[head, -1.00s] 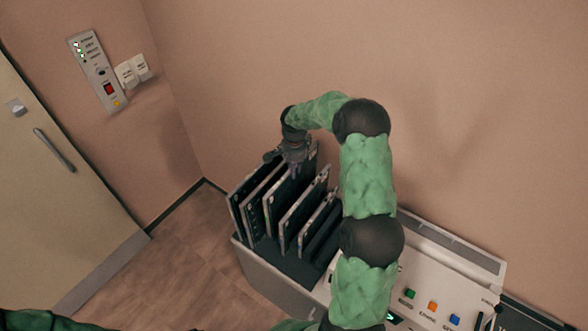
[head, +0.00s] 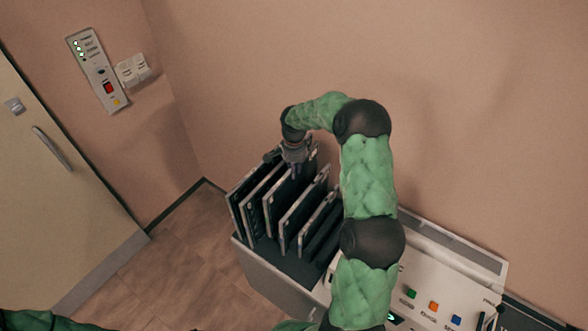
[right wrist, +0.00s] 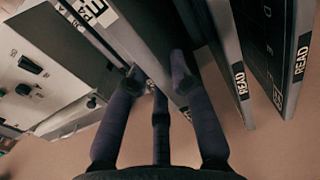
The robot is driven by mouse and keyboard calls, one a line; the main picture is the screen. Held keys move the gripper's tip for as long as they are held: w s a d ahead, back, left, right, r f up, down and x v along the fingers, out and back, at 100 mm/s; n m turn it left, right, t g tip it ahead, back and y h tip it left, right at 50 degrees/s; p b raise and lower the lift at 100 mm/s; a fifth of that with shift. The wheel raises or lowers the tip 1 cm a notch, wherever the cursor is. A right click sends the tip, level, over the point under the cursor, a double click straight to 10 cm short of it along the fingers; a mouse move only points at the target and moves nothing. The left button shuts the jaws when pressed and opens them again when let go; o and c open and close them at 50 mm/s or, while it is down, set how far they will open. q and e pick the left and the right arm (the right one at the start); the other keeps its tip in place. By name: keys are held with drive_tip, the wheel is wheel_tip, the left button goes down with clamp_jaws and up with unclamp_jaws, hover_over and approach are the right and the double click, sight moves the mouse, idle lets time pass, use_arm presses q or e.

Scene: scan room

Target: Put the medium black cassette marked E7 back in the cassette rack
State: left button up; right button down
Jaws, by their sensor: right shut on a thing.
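The cassette rack (head: 268,277) is a grey box holding several dark upright cassettes, at the middle of the head view. My right gripper (head: 294,160) is over its back part, shut on the upper edge of a black cassette (head: 284,198). This cassette stands upright in the row, among the others; how deep it sits in its slot is hidden. In the right wrist view, my right gripper's fingers (right wrist: 152,72) close around the cassette (right wrist: 145,30). A white label with a partly cut-off E shows near the top; I cannot read the full mark. My left gripper is out of view.
Neighbouring cassettes (right wrist: 280,50) with READ labels stand close by. Right of the rack is a console (head: 425,280) with green, orange and blue buttons. A wall stands close behind. A door (head: 50,190) and wall panel (head: 97,72) are at the left, with clear floor between.

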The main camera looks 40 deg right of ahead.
sight(294, 184)
drive_tip(key=shift+f+b, duration=3.15)
drive_tip(key=shift+f, duration=1)
drive_tip(key=shift+w, duration=0.1)
drive_tip(key=c, duration=1)
unclamp_jaws()
drive_tip(key=shift+f, duration=0.1)
wheel_tip(294, 184, up, 12)
drive_tip(key=shift+r, duration=0.1)
